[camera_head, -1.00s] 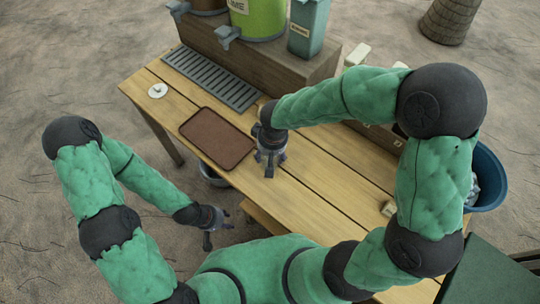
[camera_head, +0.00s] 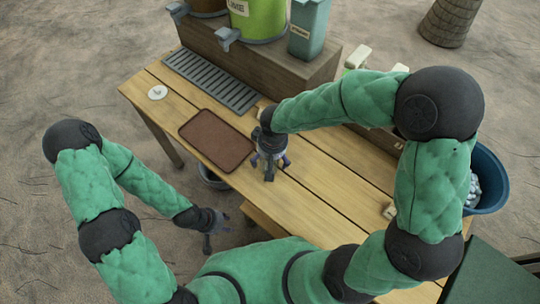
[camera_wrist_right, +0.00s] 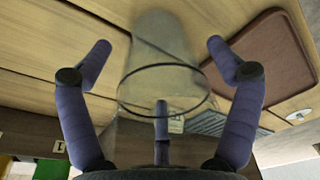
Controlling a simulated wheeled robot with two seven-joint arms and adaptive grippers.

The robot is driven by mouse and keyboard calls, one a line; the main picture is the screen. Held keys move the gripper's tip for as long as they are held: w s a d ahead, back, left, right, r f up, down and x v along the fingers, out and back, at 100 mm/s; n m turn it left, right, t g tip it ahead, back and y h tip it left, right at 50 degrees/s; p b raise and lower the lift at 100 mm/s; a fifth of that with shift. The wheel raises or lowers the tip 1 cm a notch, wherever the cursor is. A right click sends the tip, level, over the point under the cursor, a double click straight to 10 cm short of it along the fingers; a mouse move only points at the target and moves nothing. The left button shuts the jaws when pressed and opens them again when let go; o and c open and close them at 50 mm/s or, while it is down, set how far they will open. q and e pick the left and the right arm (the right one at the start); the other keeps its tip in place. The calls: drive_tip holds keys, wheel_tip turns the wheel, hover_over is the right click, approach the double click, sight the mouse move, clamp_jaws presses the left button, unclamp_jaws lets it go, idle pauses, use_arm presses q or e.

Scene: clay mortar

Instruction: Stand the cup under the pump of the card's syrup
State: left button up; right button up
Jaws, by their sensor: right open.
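A clear see-through cup (camera_wrist_right: 160,55) with a dark ring shows between the spread fingers of my right gripper (camera_wrist_right: 158,60); I cannot tell whether they touch it. In the head view my right gripper (camera_head: 271,165) is low over the table, right of the brown tray, and the cup cannot be made out. My left gripper (camera_head: 214,232) is open and empty, off the table's front edge. A green LIME container (camera_head: 262,18), a brown container (camera_head: 208,5) and a teal container (camera_head: 308,28) stand on the back shelf. Grey spouts (camera_head: 227,37) jut forward. No card is readable.
A brown tray (camera_head: 217,139) and a grey slatted drip grille (camera_head: 212,80) lie on the wooden table (camera_head: 325,205). A white disc (camera_head: 157,92) is at the left end. A blue bucket (camera_head: 490,180) stands right. A small pale block (camera_head: 389,211) lies near the front edge.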

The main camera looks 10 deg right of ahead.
wheel_tip(320, 180, up, 11)
drive_tip(key=s+p, duration=0.1)
drive_tip(key=p, duration=0.4)
drive_tip(key=shift+s+d, duration=0.15)
drive_tip(key=shift+s, duration=0.05)
drive_tip(key=shift+o, duration=0.5)
drive_tip(key=shift+s+r, duration=0.1)
drive_tip(key=shift+r, duration=0.4)
wheel_tip(320, 180, down, 8)
drive_tip(key=w+m+y+b, duration=0.1)
drive_tip(key=m+y+b, duration=0.2)
drive_tip(key=m, duration=2.3)
drive_tip(key=shift+w+a+f+m+t+b, duration=0.2)
drive_tip(key=shift+w+a+m+t+b, duration=0.15)
drive_tip(key=shift+b, duration=1.5)
